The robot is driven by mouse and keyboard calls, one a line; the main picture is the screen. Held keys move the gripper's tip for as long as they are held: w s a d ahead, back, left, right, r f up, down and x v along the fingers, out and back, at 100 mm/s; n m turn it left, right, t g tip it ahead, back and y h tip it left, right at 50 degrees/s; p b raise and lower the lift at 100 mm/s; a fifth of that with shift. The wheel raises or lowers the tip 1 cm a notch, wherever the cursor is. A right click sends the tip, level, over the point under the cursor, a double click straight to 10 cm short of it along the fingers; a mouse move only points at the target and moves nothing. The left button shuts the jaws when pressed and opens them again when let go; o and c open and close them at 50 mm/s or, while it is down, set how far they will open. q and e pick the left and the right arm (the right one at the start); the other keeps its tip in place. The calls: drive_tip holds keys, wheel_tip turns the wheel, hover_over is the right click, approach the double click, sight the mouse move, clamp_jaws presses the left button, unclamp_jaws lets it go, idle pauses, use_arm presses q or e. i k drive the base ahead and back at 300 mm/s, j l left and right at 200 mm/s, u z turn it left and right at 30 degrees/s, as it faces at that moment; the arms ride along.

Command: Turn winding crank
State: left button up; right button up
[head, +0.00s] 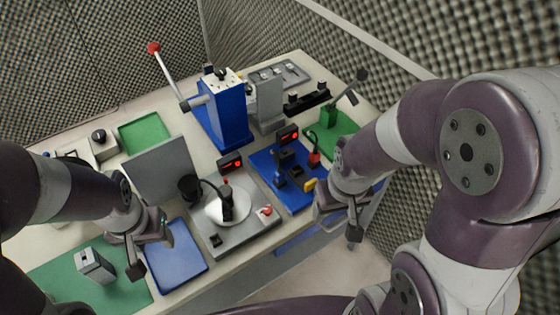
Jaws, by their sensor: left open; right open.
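I cannot tell for certain which part is the winding crank. A small dark device (286,160) with a yellow handle-like part (308,184) stands on a blue mat (265,164) right of centre. My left gripper (150,250) is open and empty near the front left, by a grey metal block (95,266).
A blue press (224,124) with a red-knobbed lever (153,47) stands at the back. A grey station with a white disc (232,207) sits mid-table. A blue tray (176,262) lies beside my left gripper. Foam walls close in behind and to the right.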

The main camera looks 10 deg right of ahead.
sight(239, 201)
drive_tip(key=l+u, duration=0.3)
drive_tip(key=l, duration=1.2)
drive_tip(key=i, duration=0.1)
